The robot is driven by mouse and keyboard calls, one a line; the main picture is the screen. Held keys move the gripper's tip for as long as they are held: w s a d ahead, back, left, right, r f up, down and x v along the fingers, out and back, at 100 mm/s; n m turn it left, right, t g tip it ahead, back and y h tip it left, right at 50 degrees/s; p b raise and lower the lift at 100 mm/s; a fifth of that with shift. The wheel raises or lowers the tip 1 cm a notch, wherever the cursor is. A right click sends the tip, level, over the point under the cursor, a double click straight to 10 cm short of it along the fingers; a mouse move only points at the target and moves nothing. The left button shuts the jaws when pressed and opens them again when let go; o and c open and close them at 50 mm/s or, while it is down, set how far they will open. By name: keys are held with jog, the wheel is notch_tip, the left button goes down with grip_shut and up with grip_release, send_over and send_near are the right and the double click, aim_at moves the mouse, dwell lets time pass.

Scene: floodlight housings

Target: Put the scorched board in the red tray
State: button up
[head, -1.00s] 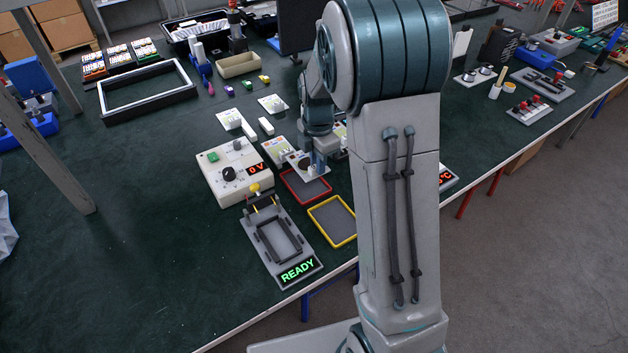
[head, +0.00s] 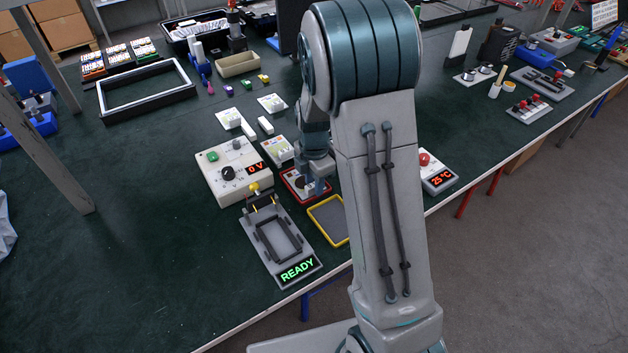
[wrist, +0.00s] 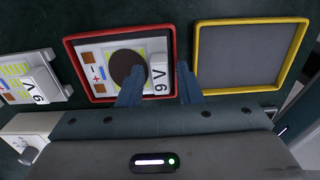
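The scorched board (wrist: 97,60) lies inside the red tray (wrist: 120,33), with a dark round burn and a raised white 9 V block. It looks flat there. In the head view the board (head: 298,184) and red tray (head: 285,179) are partly hidden by my arm. My gripper (wrist: 162,72) is over the tray's right part, its two blue-grey fingers on either side of the 9 V block. Gaps show between the fingers and the block, so it looks open.
A yellow-rimmed tray (head: 318,207), empty where visible, stands beside the red tray; it also shows in the wrist view (wrist: 245,55). Another 9 V board (wrist: 30,78) lies to the left. A control box (head: 215,182) reading 0 V and a READY fixture (head: 252,248) stand near.

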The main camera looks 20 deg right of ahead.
jog(key=shift+r, duration=0.1)
notch_tip(320, 180, up, 11)
jog(key=s+r+m+t, duration=0.1)
jog(key=s+r+m, duration=0.1)
jog(key=s+m, duration=0.8)
jog(key=s+r+m+t, duration=0.1)
jog(key=s+r+m, duration=0.2)
jog(key=s+m, duration=0.7)
jog(key=shift+s+r+m+t+p, duration=0.3)
jog(key=shift+m+p, duration=0.15)
jog(key=shift+m, duration=0.45)
jog(key=shift+a, duration=0.1)
